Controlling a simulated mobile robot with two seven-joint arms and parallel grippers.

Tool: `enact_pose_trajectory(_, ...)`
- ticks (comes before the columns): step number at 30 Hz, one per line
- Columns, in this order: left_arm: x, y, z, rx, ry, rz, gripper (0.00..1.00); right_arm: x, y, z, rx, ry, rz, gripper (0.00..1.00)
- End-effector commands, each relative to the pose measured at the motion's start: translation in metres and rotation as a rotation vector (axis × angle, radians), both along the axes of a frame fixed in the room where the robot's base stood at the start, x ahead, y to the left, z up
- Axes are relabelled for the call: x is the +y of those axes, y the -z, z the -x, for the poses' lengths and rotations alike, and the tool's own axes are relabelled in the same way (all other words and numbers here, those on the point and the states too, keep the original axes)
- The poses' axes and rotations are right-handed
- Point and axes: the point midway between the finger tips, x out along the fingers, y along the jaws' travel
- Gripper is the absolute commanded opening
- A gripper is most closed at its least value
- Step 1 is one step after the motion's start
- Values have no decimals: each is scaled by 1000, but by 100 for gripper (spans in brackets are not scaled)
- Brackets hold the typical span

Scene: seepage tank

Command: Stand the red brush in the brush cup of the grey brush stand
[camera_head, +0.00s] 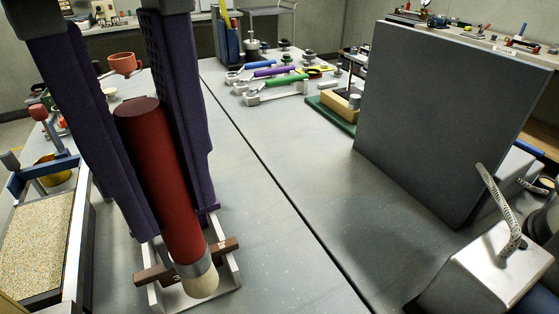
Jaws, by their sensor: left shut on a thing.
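My left gripper (178,222) is at the left front, its two long purple fingers pointing down. It is shut on the red brush (165,170), one finger on either side of the thick red handle. The brush leans slightly, with its metal band and pale bristle end lowest. Below the fingertips is a light grey stand (152,294) with a brown crossbar (154,277). The bristle end overlaps the stand and bar in the picture; I cannot tell whether it is inside, touching or above it. No brush cup shows clearly. My right gripper is not in view.
A sand-filled tray (38,240) lies at the left edge, and an orange cup (124,63) stands behind it. A tall dark grey panel (430,120) blocks the right side. Several coloured tools lie at the back. The grey table between stand and panel is clear.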

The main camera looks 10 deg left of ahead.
Motion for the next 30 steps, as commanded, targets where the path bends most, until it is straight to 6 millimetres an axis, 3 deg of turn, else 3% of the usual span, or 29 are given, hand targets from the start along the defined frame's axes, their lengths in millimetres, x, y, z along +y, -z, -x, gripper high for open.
enact_pose_trajectory(8, 0, 0, 0, 0, 0, 0, 0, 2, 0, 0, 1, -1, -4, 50)
enact_pose_trajectory(11, 0, 9, 0, 3, -1, -1, 0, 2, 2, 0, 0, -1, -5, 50)
enact_pose_trajectory(24, 1, 128, 1, 4, 0, -3, 0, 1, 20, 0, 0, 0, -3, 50)
enact_pose_trajectory(30, 0, 156, 1, 1, 2, 0, 0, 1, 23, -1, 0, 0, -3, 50)
